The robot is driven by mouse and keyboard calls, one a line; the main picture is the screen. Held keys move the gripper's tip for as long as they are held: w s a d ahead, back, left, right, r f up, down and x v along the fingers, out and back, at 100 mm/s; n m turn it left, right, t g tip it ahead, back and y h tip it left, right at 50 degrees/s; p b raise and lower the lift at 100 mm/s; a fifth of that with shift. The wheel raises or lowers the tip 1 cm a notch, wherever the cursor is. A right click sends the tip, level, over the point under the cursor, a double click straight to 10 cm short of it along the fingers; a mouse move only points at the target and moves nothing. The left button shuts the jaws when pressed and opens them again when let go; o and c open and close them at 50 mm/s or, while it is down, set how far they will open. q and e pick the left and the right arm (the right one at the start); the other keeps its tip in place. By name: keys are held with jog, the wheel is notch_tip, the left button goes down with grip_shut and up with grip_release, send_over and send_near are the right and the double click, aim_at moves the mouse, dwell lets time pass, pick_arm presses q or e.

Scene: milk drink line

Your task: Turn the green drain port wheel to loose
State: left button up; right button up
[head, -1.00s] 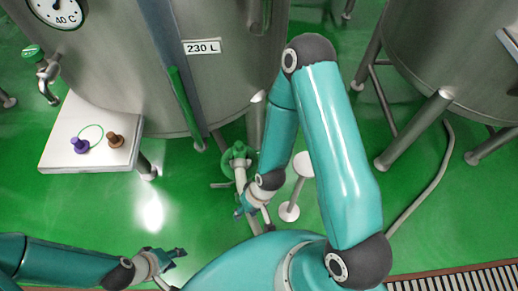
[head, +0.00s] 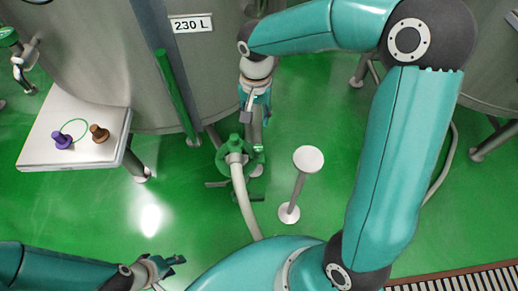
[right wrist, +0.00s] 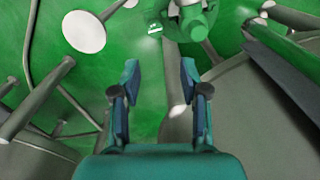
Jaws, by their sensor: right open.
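The green drain port fitting (head: 235,157) sits low beside the tank leg, with a pale hose running from it toward me. I cannot clearly separate the wheel from the rest of the green fitting. The fitting also shows at the top of the right wrist view (right wrist: 195,20). My right gripper (head: 251,118) hangs above and just behind the fitting, apart from it. In the right wrist view its two fingers (right wrist: 160,85) are spread with nothing between them. My left gripper (head: 172,268) is low at the left, far from the fitting; its fingers are too small to judge.
A tank labelled 230 L (head: 100,60) stands behind the fitting. A white round-topped post (head: 308,160) stands just right of it. A white side table (head: 35,150) holds a purple stopper (head: 62,140) and a brown stopper (head: 99,133). Open green floor lies in front.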

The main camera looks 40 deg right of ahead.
aim_at(259, 148)
jog(key=f, duration=0.5)
jog(key=f+b, duration=0.1)
jog(key=f, duration=1)
jog(key=shift+s+d, duration=0.1)
jog(key=shift+d, duration=0.3)
jog(key=shift+r, duration=0.1)
jog(key=c, duration=0.7)
jog(key=shift+d+m, duration=0.2)
jog(key=shift+m, duration=0.1)
grip_shut()
jog(key=shift+a, duration=0.15)
jog(key=shift+b, duration=0.35)
